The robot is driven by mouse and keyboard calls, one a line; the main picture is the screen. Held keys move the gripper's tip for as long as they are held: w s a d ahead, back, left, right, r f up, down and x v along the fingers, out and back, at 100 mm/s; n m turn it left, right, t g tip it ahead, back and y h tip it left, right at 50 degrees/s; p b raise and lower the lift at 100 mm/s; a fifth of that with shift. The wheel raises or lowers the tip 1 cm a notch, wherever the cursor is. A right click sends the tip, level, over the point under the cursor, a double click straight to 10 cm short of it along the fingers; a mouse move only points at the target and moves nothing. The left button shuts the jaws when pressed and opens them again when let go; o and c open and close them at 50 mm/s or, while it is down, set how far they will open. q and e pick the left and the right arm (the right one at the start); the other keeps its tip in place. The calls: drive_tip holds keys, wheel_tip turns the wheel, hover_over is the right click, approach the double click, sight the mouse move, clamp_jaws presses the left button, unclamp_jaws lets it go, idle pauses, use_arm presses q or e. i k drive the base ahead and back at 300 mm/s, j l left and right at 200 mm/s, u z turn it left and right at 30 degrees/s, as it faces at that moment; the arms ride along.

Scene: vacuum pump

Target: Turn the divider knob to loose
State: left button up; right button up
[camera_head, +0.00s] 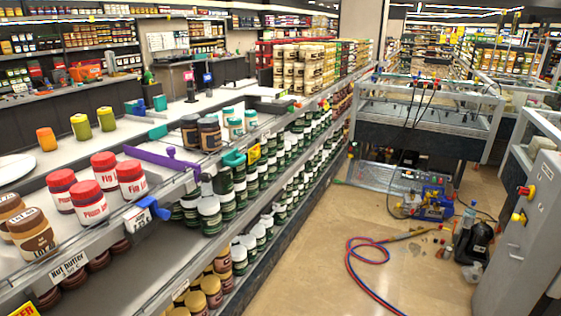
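A purple divider (150,160) lies across the shelf at the left, with a purple raised part (172,152) near its right end. A blue piece (153,206) like a clamp or knob sits on the shelf's front rail below it. A teal piece (233,158) sits on the same rail farther along. I cannot tell which of these is the divider knob, nor whether any is tight or loose. Neither of my grippers is in view.
Red-lidded jars (103,166) and brown-lidded jars (32,230) stand beside the dividers. A blue pump-like machine (434,202), a red and blue hose (352,262) and a grey cabinet (522,236) occupy the right. The aisle floor (310,235) between is partly clear.

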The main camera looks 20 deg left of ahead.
sight(205, 176)
drive_tip(key=i+l+u, duration=0.1)
drive_tip(key=i, duration=0.4)
drive_tip(key=i+l+u, duration=0.15)
drive_tip(key=i, duration=0.35)
drive_tip(key=i+l+u, duration=0.1)
drive_tip(key=i, duration=0.35)
